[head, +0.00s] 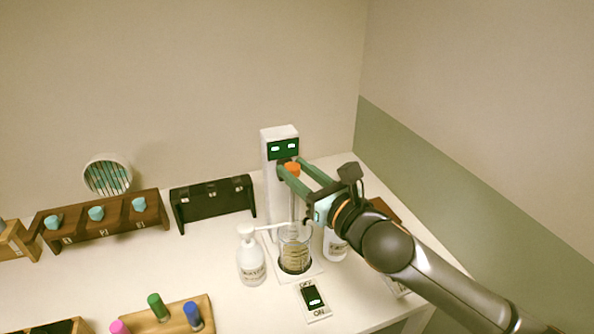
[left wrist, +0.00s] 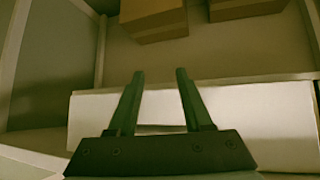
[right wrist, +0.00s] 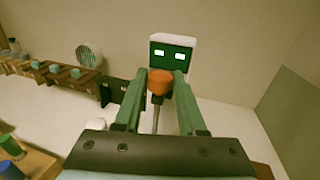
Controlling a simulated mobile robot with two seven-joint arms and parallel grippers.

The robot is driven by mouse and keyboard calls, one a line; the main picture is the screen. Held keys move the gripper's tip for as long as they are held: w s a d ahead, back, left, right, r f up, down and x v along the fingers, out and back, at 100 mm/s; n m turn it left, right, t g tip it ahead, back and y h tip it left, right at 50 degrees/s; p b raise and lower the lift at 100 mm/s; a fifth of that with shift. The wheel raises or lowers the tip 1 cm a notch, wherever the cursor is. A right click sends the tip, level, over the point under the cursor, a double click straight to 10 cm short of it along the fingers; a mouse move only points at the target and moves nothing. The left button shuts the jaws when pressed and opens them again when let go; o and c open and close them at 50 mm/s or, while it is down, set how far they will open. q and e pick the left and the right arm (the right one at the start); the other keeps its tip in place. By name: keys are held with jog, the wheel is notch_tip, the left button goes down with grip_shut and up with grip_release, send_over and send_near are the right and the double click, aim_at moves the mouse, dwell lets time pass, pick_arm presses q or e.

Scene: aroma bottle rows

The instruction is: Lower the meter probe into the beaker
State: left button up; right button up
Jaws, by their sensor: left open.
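The meter (head: 280,150) is a white upright unit with a green display at the back. The probe has an orange head (head: 291,169) and a thin rod below it. My right gripper (head: 293,168) has its fingers on both sides of the orange head, which also shows between them in the right wrist view (right wrist: 158,84). The glass beaker (head: 295,256) stands below with amber contents. The rod points down towards the beaker; I cannot tell where its lower tip ends. My left gripper (left wrist: 160,78) is open and empty, away from the beaker.
A white pump bottle (head: 250,261) stands left of the beaker, its spout reaching towards it. Another white bottle (head: 334,246) is close right. An ON/OFF switch (head: 313,299) lies in front. A black rack (head: 212,201) and wooden racks (head: 108,219) stand left.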

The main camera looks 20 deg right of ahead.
grip_shut()
dwell(0.9)
